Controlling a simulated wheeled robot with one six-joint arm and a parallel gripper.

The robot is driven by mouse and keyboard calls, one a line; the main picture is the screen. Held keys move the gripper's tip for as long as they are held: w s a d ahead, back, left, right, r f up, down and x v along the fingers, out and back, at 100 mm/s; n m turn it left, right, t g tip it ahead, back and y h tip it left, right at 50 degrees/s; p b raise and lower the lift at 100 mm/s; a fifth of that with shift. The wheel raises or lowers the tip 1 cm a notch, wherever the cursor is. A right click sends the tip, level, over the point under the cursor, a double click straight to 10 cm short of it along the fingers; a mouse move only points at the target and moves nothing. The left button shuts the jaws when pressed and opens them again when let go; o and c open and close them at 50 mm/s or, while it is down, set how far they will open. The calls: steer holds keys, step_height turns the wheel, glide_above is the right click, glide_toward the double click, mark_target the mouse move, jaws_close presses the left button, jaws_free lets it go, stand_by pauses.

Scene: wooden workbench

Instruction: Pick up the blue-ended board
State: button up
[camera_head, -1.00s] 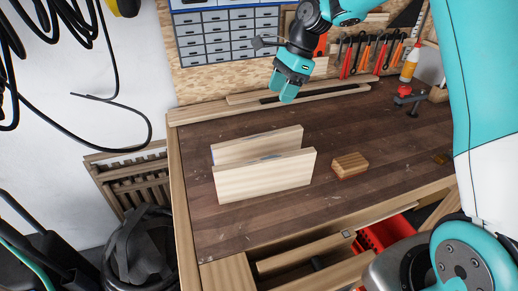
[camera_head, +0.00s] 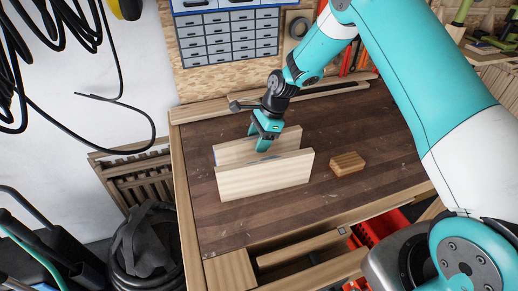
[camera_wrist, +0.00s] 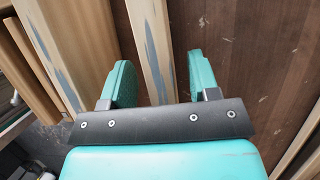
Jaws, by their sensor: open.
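Two pale boards stand on edge, roughly parallel, on the dark workbench top (camera_head: 215,215). The rear board (camera_head: 232,153) shows a little blue at its left end. The front board (camera_head: 265,178) hides much of the rear board's lower part. My gripper (camera_head: 264,143) is over the rear board, pointing down. In the wrist view, my open fingers (camera_wrist: 161,80) lie on either side of the middle board (camera_wrist: 150,45), with visible gaps. Blue-grey streaks mark its upper edge. The other board (camera_wrist: 47,50), left of the fingers, also has a blue-grey patch.
A small wooden block (camera_head: 347,164) lies right of the boards. Wooden strips (camera_head: 330,90) lie along the back of the bench. An open drawer (camera_head: 310,255) is below the front edge. The bench top left of the boards is clear.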

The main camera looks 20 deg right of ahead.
steer(key=shift+a+f, duration=0.25)
steer(key=shift+f, duration=0.4)
jaws_close()
